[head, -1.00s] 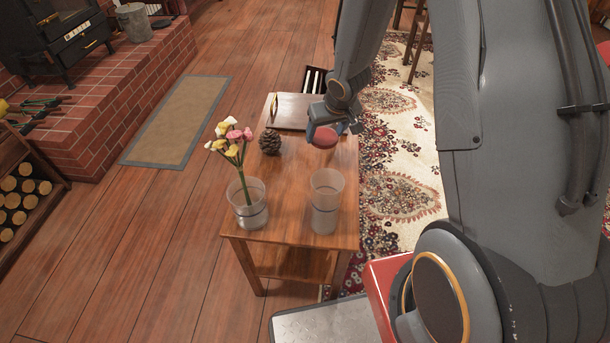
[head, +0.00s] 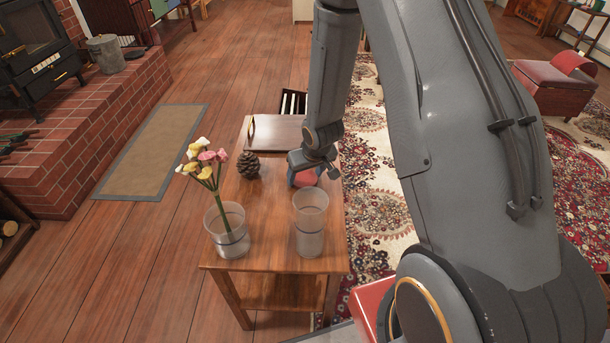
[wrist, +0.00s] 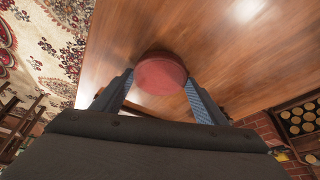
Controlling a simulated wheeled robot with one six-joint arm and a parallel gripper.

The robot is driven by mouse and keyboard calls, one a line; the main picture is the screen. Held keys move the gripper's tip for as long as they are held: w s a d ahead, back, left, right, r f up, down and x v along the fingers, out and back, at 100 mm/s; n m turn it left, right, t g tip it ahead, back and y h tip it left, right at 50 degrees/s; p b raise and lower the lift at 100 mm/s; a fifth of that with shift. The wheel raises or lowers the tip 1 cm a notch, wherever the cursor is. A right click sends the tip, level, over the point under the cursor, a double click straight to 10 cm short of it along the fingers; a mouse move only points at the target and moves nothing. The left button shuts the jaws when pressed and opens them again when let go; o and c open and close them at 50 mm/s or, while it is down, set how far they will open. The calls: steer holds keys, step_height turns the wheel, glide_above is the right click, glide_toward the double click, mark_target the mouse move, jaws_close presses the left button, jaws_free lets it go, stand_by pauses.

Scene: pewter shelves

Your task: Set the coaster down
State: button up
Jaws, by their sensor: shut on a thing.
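The coaster (wrist: 161,75) is a round, dull red disc. My gripper (wrist: 160,90) is shut on it, with a blue-lined finger at each side of its rim in the wrist view. In the head view my gripper (head: 305,176) is low over the right side of the small wooden table (head: 275,215), and the coaster (head: 305,179) shows partly beneath it, behind the clear tumbler. The coaster looks close to the tabletop; I cannot tell whether it touches.
A clear tumbler (head: 310,235) stands nearest my gripper, at the table's front right. A glass with flowers (head: 227,240) stands front left. A pine cone (head: 248,166) lies left of my gripper. A dark wooden board (head: 276,133) lies at the back.

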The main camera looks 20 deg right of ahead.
steer(key=shift+f, duration=0.15)
steer(key=o, duration=1.1)
steer(key=shift+c, duration=0.2)
steer(key=s+d+r+m+g+h+p, duration=0.1)
steer(key=s+r, duration=0.5)
steer(key=r, duration=0.3)
steer(key=s+d+r+g+p, duration=0.1)
steer(key=s+r+p, duration=0.1)
steer(key=s+r, duration=0.55)
steer(key=s+a+r+g, duration=0.2)
steer(key=s+r, duration=0.6)
steer(key=s, duration=0.3)
steer(key=shift+a+m+g, duration=0.15)
steer(key=shift+m+g, duration=0.15)
steer(key=shift+s, duration=0.1)
